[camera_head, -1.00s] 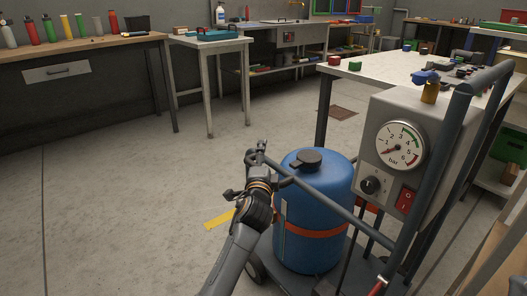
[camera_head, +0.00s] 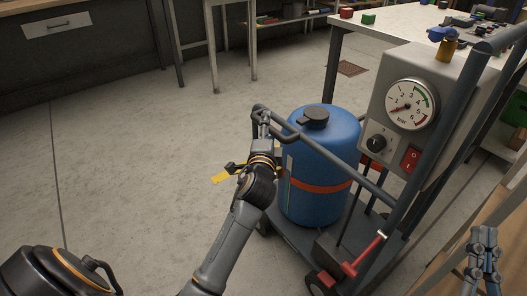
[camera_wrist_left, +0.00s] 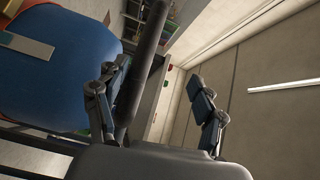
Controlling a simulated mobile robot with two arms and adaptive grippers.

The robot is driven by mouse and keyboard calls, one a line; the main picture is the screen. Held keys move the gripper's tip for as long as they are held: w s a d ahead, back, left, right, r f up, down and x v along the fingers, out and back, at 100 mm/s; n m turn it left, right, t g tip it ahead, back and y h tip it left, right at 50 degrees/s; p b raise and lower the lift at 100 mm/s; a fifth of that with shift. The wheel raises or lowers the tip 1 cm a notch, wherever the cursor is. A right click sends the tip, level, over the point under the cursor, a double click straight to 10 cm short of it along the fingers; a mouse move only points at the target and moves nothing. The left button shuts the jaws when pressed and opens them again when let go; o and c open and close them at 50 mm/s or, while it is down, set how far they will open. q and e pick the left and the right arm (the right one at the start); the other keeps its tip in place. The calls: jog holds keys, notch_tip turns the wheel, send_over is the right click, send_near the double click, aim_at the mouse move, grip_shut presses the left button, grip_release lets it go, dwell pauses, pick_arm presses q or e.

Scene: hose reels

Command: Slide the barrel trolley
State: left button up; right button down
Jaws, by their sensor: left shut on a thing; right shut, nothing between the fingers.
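The barrel trolley has a dark base (camera_head: 292,240), a grey tubular frame (camera_head: 350,178) and small wheels. A blue barrel (camera_head: 318,160) with a black cap and orange band stands upright on it. My left gripper (camera_head: 262,113) is at the end of the frame's bar, left of the barrel's top, and is shut on this bar. In the left wrist view the dark bar (camera_wrist_left: 143,70) runs between the fingers, close to the left one, with the barrel (camera_wrist_left: 65,70) beside it. My right gripper (camera_head: 485,240) is shut and empty at the lower right.
A grey box with a pressure gauge (camera_head: 410,103) and red switch is mounted on the trolley. A pale-topped table (camera_head: 385,25) stands behind it. The floor (camera_head: 130,150) to the left is clear.

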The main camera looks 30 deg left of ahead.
pick_arm(q)
jog(key=r+v, duration=0.1)
jog(key=v, duration=0.9)
jog(key=shift+s+t, duration=0.35)
jog(key=shift+t, duration=0.05)
pick_arm(e)
jog(key=shift+d+f+g, duration=0.2)
jog(key=shift+f+g, duration=0.3)
jog(key=shift+f, duration=0.05)
pick_arm(q)
jog(key=shift+d, duration=0.1)
jog(key=shift+p, duration=0.3)
pick_arm(e)
jog(key=shift+w+f+g+h, duration=0.2)
jog(key=shift+f+g, duration=0.05)
jog(key=shift+f, duration=0.2)
jog(key=shift+w+f+g+h, duration=0.2)
jog(key=shift+f+g, duration=0.05)
jog(key=shift+f, duration=0.15)
